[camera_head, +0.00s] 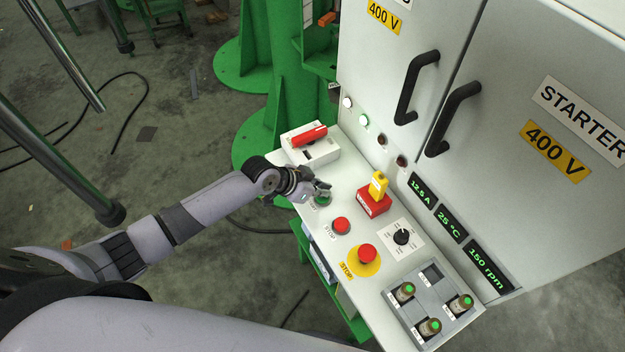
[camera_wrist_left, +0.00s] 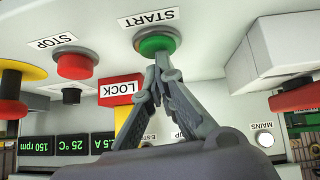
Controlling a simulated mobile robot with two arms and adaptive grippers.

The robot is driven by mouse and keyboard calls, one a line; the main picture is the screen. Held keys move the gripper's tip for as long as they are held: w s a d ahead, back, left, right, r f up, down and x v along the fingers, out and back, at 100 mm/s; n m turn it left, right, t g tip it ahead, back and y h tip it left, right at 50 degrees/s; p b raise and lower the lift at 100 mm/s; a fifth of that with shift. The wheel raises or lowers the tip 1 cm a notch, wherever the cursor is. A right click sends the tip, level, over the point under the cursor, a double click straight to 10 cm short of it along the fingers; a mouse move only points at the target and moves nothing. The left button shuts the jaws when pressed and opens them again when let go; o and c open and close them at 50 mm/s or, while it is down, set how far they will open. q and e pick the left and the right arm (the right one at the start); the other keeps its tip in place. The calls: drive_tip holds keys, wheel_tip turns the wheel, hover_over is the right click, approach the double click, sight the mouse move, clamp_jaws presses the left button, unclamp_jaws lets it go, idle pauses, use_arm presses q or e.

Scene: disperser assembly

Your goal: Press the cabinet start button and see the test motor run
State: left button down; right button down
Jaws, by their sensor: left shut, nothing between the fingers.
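The green start button (camera_head: 323,201) is on the sloping panel of the cabinet (camera_head: 400,60). In the left wrist view the START label stands beside the green button (camera_wrist_left: 156,43). My left gripper (camera_head: 325,188) is shut and empty, its tips at the button. In the left wrist view the closed fingertips (camera_wrist_left: 162,60) meet the button's edge and seem to touch it; how far it is pressed I cannot tell. Displays read 12.5 A, 25 °C and 150 rpm (camera_head: 484,266). I cannot make out the test motor. My right gripper is out of view.
Near the button are a red stop button (camera_head: 341,226), a red emergency stop (camera_head: 367,254) on yellow, a red-and-yellow lock block (camera_head: 374,200) and a red-handled switch box (camera_head: 315,150). A grey tray (camera_head: 425,296) holds several green-topped parts. Cabinet handles (camera_head: 415,88) stick out above.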

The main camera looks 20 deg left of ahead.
sight(316, 198)
use_arm(q)
wheel_tip(316, 198, up, 5)
drive_tip(key=p, duration=0.4)
drive_tip(key=shift+w+d+f, duration=0.1)
drive_tip(key=shift+w, duration=0.05)
drive_tip(key=shift+s+a+b, duration=0.45)
drive_tip(key=shift+a+b, duration=0.1)
drive_tip(key=shift+a, duration=0.2)
drive_tip(key=v, duration=0.8)
drive_tip(key=shift+d+r+b, duration=0.2)
drive_tip(key=shift+r+b, duration=0.05)
drive_tip(key=shift+b, duration=0.05)
drive_tip(key=shift+d, duration=0.1)
